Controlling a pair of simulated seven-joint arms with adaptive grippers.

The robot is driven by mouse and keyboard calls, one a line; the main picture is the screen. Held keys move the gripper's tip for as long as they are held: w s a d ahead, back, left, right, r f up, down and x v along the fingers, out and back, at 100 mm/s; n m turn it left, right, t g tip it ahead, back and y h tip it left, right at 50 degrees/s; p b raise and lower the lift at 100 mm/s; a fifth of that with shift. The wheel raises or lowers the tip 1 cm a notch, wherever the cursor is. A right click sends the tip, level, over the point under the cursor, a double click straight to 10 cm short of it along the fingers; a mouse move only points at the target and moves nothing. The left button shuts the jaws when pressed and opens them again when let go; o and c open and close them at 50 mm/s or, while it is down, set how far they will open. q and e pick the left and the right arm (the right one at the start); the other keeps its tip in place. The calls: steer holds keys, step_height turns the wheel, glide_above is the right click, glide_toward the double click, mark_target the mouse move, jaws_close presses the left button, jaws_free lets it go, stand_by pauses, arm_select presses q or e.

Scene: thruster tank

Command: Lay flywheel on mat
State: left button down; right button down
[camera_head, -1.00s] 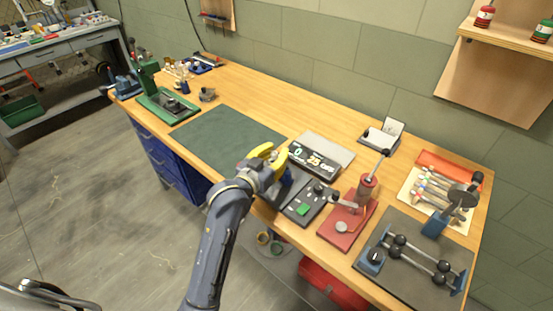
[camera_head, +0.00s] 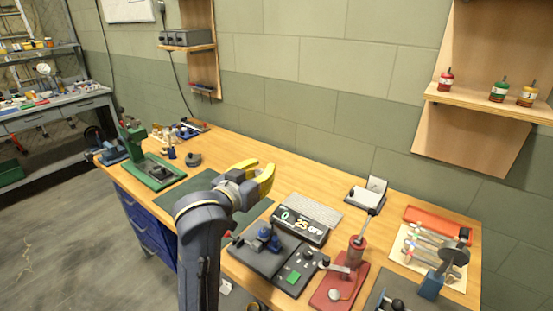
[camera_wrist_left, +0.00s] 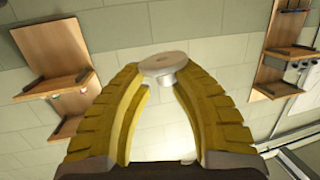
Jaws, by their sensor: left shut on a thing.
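The flywheel (camera_wrist_left: 165,64), a small pale grey disc with a short hub beneath it, sits between the yellow fingertips of my left gripper (camera_wrist_left: 163,75) in the left wrist view. In the head view the left gripper (camera_head: 268,174) is raised above the bench, and its fingers hide most of the flywheel. The dark green mat (camera_head: 196,184) lies flat on the bench, partly hidden behind my left arm. The gripper is in front of the mat's right side in the picture. My right gripper is not in view.
A dark machine with a blue fixture (camera_head: 263,238) and a display box (camera_head: 305,219) stand right of the mat. A green press (camera_head: 152,172) is at its left. A red press (camera_head: 340,287) and a rod rack stand further right. The visible mat surface looks clear.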

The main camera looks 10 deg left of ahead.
mark_target(258, 177)
arm_select(q)
steer(key=r, duration=0.1)
steer(key=a+r, duration=0.1)
steer(key=shift+w+r+n+t+y, duration=0.15)
steer(key=shift+r+n+t+y, duration=0.15)
steer(key=shift+r+y, duration=0.1)
steer(key=s+a+f+n+y, duration=0.1)
steer(key=s+a+f+y, duration=0.15)
steer(key=f, duration=0.55)
steer(key=s+a+f+n+y, duration=0.2)
steer(key=s+a+f, duration=0.2)
steer(key=f, duration=0.4)
steer(key=w+d+r+m+h, duration=0.1)
steer(key=w+d+r, duration=0.1)
steer(key=r, duration=0.2)
steer(key=w+d+r+m+h, duration=0.1)
steer(key=w+d+r+h, duration=0.1)
steer(key=r, duration=0.3)
steer(key=w+d+r+m+h, duration=0.1)
steer(key=w+d+r+h, duration=0.1)
steer(key=d+r, duration=0.1)
steer(key=shift+w+d+r+m, duration=0.1)
steer(key=shift+d+r+m, duration=0.05)
steer(key=shift+r, duration=0.25)
steer(key=shift+d+r+m, duration=0.1)
steer(key=shift+r+m, duration=0.05)
steer(key=shift+r, duration=0.2)
